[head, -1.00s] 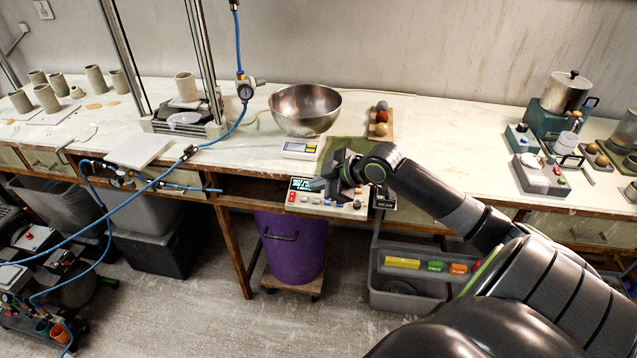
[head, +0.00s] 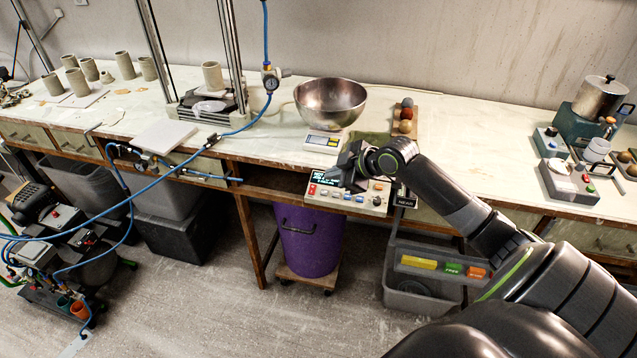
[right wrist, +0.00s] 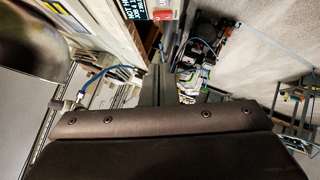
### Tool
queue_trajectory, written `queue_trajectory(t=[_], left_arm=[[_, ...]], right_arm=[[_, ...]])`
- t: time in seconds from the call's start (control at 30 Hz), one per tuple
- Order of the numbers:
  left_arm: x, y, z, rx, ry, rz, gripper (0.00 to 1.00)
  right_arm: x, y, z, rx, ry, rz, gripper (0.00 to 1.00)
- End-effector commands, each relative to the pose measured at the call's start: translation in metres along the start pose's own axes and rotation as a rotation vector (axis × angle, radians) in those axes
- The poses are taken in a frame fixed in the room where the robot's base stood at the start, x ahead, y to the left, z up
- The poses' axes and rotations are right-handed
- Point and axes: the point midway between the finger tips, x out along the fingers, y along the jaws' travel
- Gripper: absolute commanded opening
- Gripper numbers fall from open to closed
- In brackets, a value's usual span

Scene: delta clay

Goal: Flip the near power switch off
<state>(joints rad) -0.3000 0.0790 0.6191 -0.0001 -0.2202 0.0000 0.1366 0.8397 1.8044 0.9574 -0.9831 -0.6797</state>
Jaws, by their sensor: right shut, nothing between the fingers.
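A pale control panel (head: 350,201) with a lit display (head: 322,179), red parts at its left end and several small buttons is mounted at the bench's front edge. My right gripper (head: 337,177) is shut and empty, just above the panel's left part by the display, and partly covers the panel. I cannot tell whether it touches it. In the right wrist view, the shut fingers (right wrist: 157,85) point away, with the display (right wrist: 132,9) and a red part (right wrist: 166,14) at the top edge. I cannot make out which part is the near power switch or its position. My left gripper is not in view.
A steel bowl (head: 330,103) on a small scale and a row of balls (head: 405,120) stand behind the panel. A purple bin (head: 308,240) is below. A blue hose (head: 190,160) crosses at the left. Small devices (head: 570,182) stand at the right.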

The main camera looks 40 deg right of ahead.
Motion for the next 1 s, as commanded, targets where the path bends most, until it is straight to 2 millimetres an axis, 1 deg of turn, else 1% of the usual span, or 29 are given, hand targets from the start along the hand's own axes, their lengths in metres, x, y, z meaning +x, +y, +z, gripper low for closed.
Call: queue_trajectory(t=[0.03,0.43,0.5,0.7,1.0], left_arm=[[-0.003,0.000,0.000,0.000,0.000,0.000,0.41],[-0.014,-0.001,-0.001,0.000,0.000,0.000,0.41],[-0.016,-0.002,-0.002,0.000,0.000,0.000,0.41],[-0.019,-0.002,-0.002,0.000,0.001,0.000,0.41],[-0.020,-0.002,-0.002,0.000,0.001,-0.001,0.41]], right_arm=[[0.008,0.001,-0.001,0.007,0.002,0.000,0.00],[0.072,0.000,-0.002,0.005,0.002,-0.002,0.00],[0.078,0.000,0.007,0.004,-0.003,-0.002,0.00],[0.092,0.000,0.022,0.002,-0.002,-0.001,0.00],[0.098,0.000,0.029,0.000,-0.001,0.000,0.00]])
